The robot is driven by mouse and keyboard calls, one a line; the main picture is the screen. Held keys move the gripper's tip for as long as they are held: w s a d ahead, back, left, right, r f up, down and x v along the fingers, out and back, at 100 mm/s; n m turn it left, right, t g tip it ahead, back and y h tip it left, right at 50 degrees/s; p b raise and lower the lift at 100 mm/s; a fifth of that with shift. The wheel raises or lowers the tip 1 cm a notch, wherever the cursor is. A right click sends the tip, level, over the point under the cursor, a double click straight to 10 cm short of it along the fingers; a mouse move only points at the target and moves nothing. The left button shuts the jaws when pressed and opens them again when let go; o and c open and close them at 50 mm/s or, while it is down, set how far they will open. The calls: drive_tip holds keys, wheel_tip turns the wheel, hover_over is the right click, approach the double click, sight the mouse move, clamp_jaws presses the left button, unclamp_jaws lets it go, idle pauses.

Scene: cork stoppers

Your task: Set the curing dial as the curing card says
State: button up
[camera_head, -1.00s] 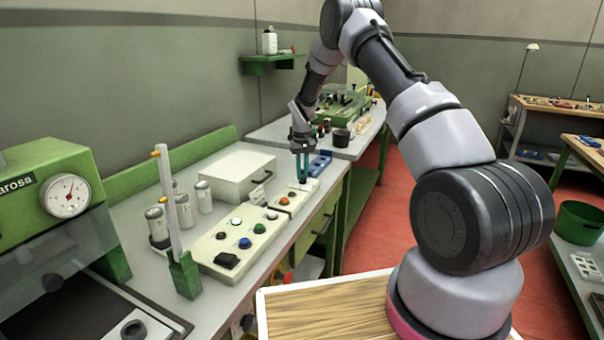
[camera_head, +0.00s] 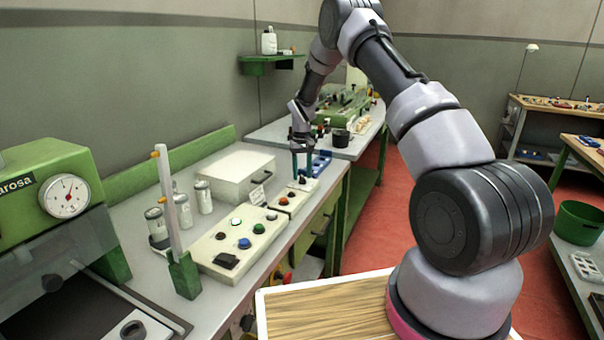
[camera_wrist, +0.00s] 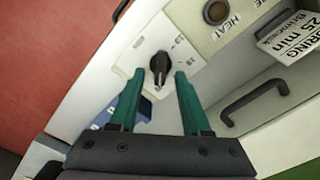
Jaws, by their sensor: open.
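The curing dial, a black knob (camera_wrist: 159,66) on a white plate (camera_wrist: 150,42), shows in the wrist view with marks at its right, one reading about 18. Its pale pointer end faces down in that view, between my fingertips. The curing card (camera_wrist: 290,38), partly cut off, reads "25 min"; it also stands small on the bench in the head view (camera_head: 257,195). My gripper (camera_wrist: 157,88) is open, its two green fingers on either side of the knob's lower end. I cannot tell whether they touch it. It also shows in the head view (camera_head: 302,175).
A button panel (camera_head: 222,258) with several coloured buttons lies in front of the dial on the bench. A white box (camera_head: 228,178) with a handle (camera_wrist: 255,100) stands beside it. A blue tray (camera_head: 320,160) lies just behind my gripper.

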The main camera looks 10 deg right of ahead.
wheel_tip(320, 180, up, 11)
drive_tip(key=shift+f, duration=0.15)
idle(0.4)
wheel_tip(320, 180, up, 12)
drive_tip(key=m+t, duration=0.1)
hover_over(302, 175)
drive_tip(key=s+d, duration=0.2)
drive_tip(key=s, duration=0.4)
drive_tip(key=s+d+r+m+t+y, duration=0.1)
drive_tip(key=s+d+r+t, duration=0.1)
drive_tip(key=s+r, duration=1.05)
drive_tip(key=s+d+r+m+t, duration=0.1)
drive_tip(key=s+t, duration=0.1)
drive_tip(key=s, duration=0.9)
drive_tip(key=s+d+r+m+t+y, duration=0.1)
drive_tip(key=s+r+m+t, duration=0.1)
drive_tip(key=s, duration=1)
drive_tip(key=shift+s+r, duration=0.15)
drive_tip(key=shift+r, duration=0.05)
